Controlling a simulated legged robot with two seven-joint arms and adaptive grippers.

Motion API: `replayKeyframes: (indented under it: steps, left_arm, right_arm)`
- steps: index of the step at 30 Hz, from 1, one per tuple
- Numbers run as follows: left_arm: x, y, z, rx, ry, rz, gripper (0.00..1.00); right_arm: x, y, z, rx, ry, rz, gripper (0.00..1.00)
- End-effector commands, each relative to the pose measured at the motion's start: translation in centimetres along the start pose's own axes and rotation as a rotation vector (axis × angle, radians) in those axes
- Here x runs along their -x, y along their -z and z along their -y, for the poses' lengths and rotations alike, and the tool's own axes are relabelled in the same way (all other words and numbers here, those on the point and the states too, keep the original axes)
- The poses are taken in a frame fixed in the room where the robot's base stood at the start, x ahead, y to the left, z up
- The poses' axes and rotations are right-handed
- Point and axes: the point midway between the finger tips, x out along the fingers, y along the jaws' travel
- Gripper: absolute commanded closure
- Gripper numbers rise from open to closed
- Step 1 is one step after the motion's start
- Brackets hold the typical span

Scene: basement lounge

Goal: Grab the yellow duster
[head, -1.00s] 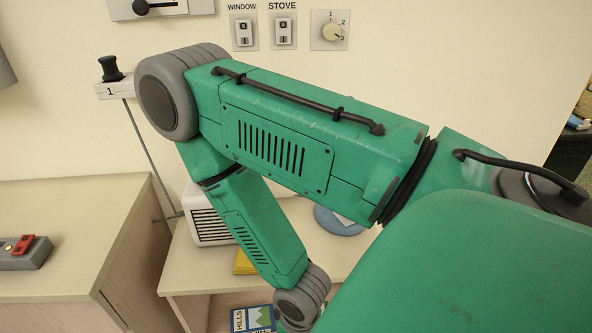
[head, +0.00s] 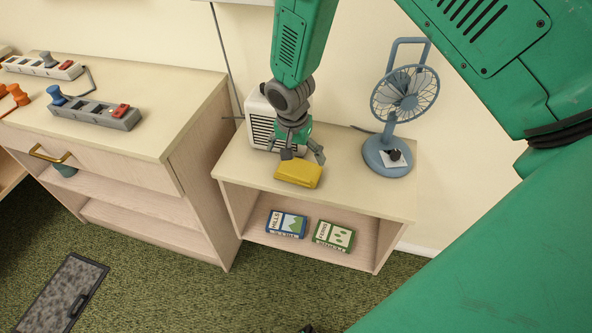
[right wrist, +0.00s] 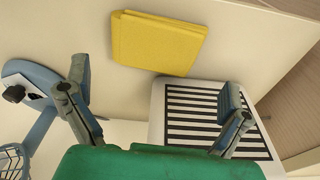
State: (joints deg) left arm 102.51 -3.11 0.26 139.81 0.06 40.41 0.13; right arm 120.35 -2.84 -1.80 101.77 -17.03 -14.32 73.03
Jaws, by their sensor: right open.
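The yellow duster (head: 298,173) lies flat on top of the small shelf unit (head: 345,193), near its front edge. In the right wrist view the duster (right wrist: 158,42) lies ahead of the fingers, apart from them. My right gripper (head: 303,156) is above and just behind the duster, pointing down. My left gripper does not show clearly in any view.
A white vented box (head: 262,122) stands behind the right gripper. A blue fan (head: 388,150) stands to its right. Two boxes, one blue (head: 287,224) and one green (head: 333,236), lie on the lower shelf. A taller cabinet (head: 150,130) with a grey power strip (head: 95,113) is at left.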

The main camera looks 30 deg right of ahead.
Motion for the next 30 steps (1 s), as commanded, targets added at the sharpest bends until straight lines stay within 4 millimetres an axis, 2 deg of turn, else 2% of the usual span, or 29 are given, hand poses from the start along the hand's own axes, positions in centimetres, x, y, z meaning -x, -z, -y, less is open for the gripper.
replayKeyframes:
  steps: [8,15,18,25,28,30]
  left_arm:
    - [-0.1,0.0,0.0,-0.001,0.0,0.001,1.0]
    - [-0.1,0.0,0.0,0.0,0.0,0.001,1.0]
    - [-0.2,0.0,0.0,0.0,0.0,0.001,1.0]
    - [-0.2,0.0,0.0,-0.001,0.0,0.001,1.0]
    - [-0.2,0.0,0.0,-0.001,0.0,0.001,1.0]
    - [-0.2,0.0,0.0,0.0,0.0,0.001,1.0]
  right_arm:
    - [-2.2,-0.1,0.1,0.002,-0.001,-0.001,0.0]
    - [-5.8,0.1,0.2,0.001,0.0,0.0,0.0]
    - [-6.5,0.1,0.2,0.002,0.001,0.0,0.0]
    - [-6.5,0.1,0.2,0.001,0.001,-0.001,0.0]
    - [-6.5,0.1,0.2,0.001,0.001,-0.001,0.35]
    - [-6.5,0.1,0.2,0.002,0.001,-0.001,0.35]
